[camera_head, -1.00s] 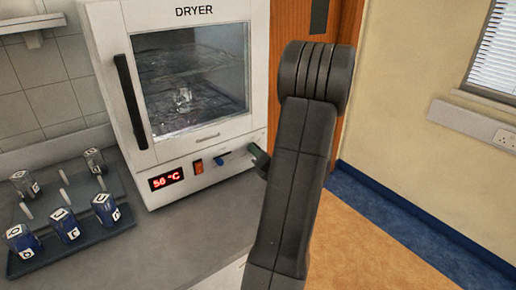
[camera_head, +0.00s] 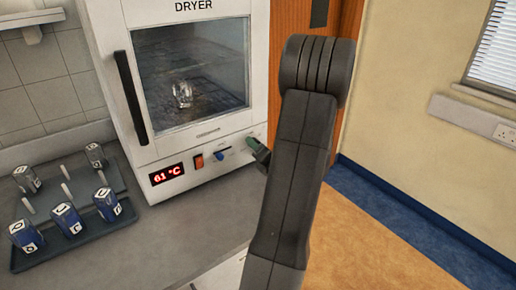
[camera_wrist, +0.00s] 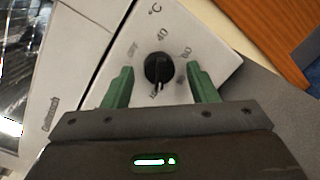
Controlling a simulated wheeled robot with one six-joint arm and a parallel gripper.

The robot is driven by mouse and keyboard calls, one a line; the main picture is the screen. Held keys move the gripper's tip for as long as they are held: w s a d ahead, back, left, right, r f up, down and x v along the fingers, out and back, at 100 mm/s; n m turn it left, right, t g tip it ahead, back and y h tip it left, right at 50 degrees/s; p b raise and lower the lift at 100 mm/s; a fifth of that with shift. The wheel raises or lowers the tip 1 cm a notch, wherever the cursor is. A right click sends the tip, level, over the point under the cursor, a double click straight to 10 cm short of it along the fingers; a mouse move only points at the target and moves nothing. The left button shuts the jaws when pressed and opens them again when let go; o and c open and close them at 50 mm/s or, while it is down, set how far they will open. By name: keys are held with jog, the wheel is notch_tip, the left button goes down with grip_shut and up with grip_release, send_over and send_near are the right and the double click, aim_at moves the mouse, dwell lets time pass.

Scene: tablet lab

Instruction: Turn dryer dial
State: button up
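The white dryer (camera_head: 165,152) stands on the counter with its door shut. Its red display (camera_head: 166,174) reads 61 °C. In the wrist view, the round black dial (camera_wrist: 158,68) sits on the white panel, with temperature markings such as 40 and 60 around it. My gripper (camera_wrist: 160,75) has green fingers on either side of the dial, with a visible gap to each side. They are open and hold nothing. In the head view, my gripper (camera_head: 257,150) is at the panel's right end, and the dial is hidden there.
An orange switch (camera_head: 198,161) and a blue knob (camera_head: 221,152) sit left of my gripper on the panel. A glass vessel (camera_head: 182,95) stands inside the dryer. A dark rack (camera_head: 95,236) with several labelled bottles is on the counter at left.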

jog(key=b+v, duration=0.1)
jog(key=v, duration=1.2)
jog(key=shift+s+d+b, duration=0.2)
jog(key=shift+s+b, duration=0.15)
jog(key=shift+a, duration=0.1)
jog(key=p+x, duration=0.1)
jog(key=x, duration=1.2)
jog(key=shift+w+p, duration=0.35)
jog(key=shift+w, duration=0.05)
jog(key=shift+s, duration=0.1)
